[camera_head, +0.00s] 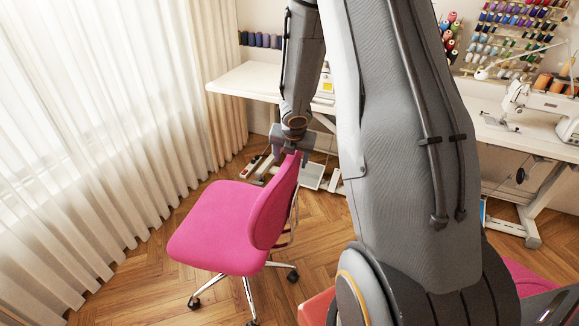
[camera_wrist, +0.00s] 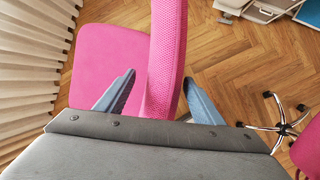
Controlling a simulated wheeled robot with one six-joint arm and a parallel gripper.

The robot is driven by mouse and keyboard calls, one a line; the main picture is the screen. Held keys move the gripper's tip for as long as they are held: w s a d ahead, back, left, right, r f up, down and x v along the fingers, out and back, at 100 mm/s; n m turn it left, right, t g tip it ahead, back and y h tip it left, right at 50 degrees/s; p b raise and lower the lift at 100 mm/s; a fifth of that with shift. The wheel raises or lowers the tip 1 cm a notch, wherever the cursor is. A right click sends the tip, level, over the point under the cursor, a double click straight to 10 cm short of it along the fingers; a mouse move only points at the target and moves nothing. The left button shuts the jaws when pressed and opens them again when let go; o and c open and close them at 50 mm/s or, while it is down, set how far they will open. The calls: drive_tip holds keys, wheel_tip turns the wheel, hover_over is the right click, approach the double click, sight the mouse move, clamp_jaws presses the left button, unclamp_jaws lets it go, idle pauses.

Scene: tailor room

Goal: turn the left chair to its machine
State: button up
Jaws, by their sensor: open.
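The left chair (camera_head: 212,225) is pink on a chrome wheeled base. Its seat points left toward the curtain, and its backrest (camera_head: 272,210) is on the right side. In the wrist view the backrest (camera_wrist: 166,50) stands between my fingers, with the seat (camera_wrist: 105,62) to its left. My gripper (camera_head: 303,152) is open at the top of the backrest; in the wrist view its two fingers (camera_wrist: 159,82) straddle the backrest. Contact cannot be told. The left white table (camera_head: 245,80) is behind the chair; its machine (camera_head: 325,88) is mostly hidden by my arm.
White curtains (camera_head: 70,150) hang along the left. A second pink chair (camera_head: 525,278) shows at the lower right, partly hidden. Another table (camera_head: 515,135) with a sewing machine (camera_head: 545,98) stands at the right. Herringbone floor (camera_head: 150,280) is clear around the left chair's front.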

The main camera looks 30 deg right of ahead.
drive_tip(key=shift+b+x, duration=0.55)
drive_tip(key=shift+x, duration=0.6)
